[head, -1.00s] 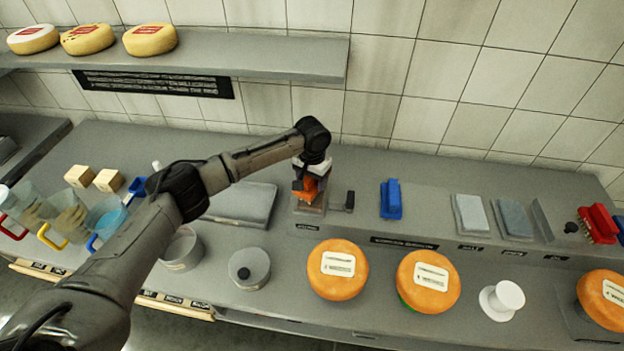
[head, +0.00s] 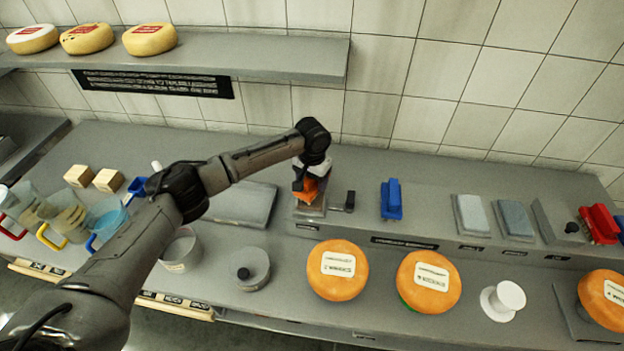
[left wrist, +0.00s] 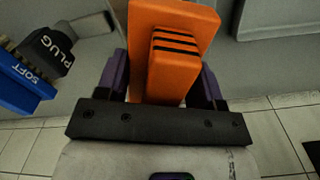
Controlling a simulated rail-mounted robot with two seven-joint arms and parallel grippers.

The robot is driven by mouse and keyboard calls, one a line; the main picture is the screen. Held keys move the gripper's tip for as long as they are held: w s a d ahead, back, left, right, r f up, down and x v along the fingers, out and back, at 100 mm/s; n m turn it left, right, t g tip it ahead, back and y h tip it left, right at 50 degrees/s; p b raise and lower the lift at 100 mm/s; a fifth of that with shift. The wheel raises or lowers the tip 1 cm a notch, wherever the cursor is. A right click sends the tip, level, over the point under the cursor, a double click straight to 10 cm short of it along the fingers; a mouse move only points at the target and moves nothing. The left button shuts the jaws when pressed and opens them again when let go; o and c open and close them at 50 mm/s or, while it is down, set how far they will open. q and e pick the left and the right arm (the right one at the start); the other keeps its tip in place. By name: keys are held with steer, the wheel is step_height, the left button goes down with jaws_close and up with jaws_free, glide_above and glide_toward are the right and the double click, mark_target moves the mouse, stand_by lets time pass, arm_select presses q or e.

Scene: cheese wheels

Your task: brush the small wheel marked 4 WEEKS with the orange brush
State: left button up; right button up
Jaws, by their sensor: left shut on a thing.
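The orange brush (head: 308,190) is held in my left gripper (head: 312,182) at the back of the counter, beside a dark-handled item. In the left wrist view the orange brush (left wrist: 172,55) stands between the two fingers of my left gripper (left wrist: 163,82), which are shut on it. Its bristles are hidden. Two orange wheels with white labels, one left (head: 337,270) and one right (head: 428,281), lie on the front counter, right of and nearer than the gripper. A third orange wheel (head: 604,298) lies at the far right. Their labels are too small to read. My right gripper is out of view.
A blue brush (head: 391,199), grey pads (head: 472,215) and a red brush (head: 600,224) stand along the raised back ledge. A white knob-like stand (head: 503,300) separates two wheels. A grey pot (head: 249,269) and jugs (head: 105,216) are left. Pale wheels (head: 150,39) sit on the shelf.

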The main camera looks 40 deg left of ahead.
arm_select(q)
steer(key=shift+f, duration=0.45)
stand_by(0.3)
stand_by(0.3)
stand_by(0.9)
steer(key=shift+p, duration=0.45)
steer(key=shift+f, duration=0.1)
stand_by(0.9)
stand_by(0.6)
steer(key=shift+p, duration=0.3)
